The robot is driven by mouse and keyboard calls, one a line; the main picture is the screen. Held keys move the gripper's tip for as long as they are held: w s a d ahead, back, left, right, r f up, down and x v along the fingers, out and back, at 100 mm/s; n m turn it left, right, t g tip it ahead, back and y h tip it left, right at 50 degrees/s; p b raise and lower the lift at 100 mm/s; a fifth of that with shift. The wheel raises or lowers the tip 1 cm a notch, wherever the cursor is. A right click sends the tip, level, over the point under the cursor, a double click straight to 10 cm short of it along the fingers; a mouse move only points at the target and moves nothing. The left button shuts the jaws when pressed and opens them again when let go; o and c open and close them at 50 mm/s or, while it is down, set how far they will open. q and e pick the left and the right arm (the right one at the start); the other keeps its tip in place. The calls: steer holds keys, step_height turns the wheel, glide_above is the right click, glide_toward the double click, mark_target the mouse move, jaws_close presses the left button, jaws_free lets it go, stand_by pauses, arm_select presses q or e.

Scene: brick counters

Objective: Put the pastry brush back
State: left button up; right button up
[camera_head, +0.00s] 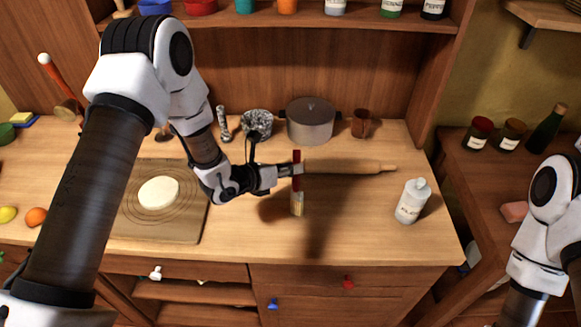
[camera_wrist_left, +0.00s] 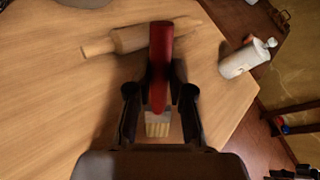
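The pastry brush (camera_head: 297,203) has a red handle and pale bristles. It is upright above the counter, bristles pointing down, in the middle of the head view. My left gripper (camera_head: 292,171) is shut on it around the handle. In the left wrist view the brush's red handle (camera_wrist_left: 160,55) stands between the two dark fingers (camera_wrist_left: 160,98), and its bristles show below. A shadow falls on the counter near the brush; I cannot tell exactly how high it is. My right arm is at the right edge of the head view, but its gripper is out of view.
A rolling pin (camera_head: 345,167) lies just behind the brush. A white bottle (camera_head: 412,202) stands to the right. A board (camera_head: 180,228) with dough (camera_head: 159,193) lies left. A lidded pot (camera_head: 311,122) and brown cup (camera_head: 361,123) stand behind. Bare counter lies in front.

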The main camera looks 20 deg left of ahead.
arm_select(q)
steer(key=o, duration=0.4)
